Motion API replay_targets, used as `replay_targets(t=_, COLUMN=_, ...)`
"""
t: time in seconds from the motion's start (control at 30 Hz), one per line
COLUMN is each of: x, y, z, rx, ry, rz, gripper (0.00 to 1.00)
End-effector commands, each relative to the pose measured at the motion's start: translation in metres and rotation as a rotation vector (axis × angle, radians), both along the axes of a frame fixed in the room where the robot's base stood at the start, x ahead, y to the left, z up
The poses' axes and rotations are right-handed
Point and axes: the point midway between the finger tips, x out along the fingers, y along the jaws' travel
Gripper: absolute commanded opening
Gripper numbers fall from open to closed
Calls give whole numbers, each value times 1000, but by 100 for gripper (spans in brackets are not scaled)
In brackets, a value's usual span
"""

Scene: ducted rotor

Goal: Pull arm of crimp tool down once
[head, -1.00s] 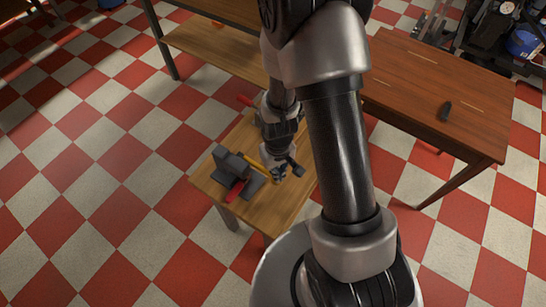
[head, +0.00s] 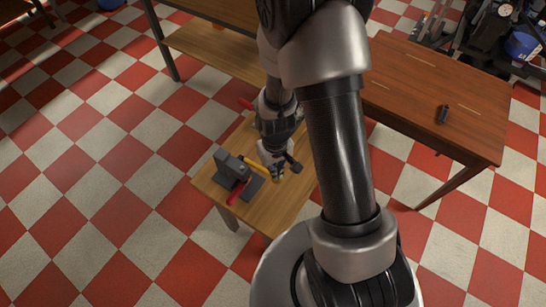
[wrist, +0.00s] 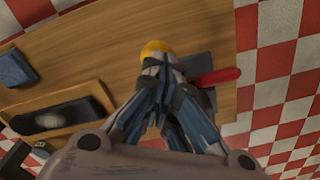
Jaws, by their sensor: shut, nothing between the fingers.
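The crimp tool (head: 228,166) is a dark grey block on a flat base at the left end of the small wooden table. It has a yellow arm (head: 255,164) reaching right and a red handle (head: 237,193) at the front. My gripper (head: 276,174) is at the right end of the yellow arm. In the wrist view my gripper (wrist: 160,72) is shut and empty, with its fingertips close to the yellow end (wrist: 156,48), which they partly hide. I cannot tell whether they touch. The red handle (wrist: 215,77) shows to the right of the fingers, beside the grey base (wrist: 197,66).
The small table (head: 265,215) has bare wood in front. In the wrist view a blue block (wrist: 15,68) and a dark tray (wrist: 60,117) lie to the left.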

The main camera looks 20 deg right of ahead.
Motion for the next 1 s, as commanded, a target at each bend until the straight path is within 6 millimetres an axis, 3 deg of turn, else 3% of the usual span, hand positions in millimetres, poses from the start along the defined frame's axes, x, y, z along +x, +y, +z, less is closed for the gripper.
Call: replay_targets(t=1.0, x=11, y=8, z=73, rx=0, ry=1, rz=0, gripper=0)
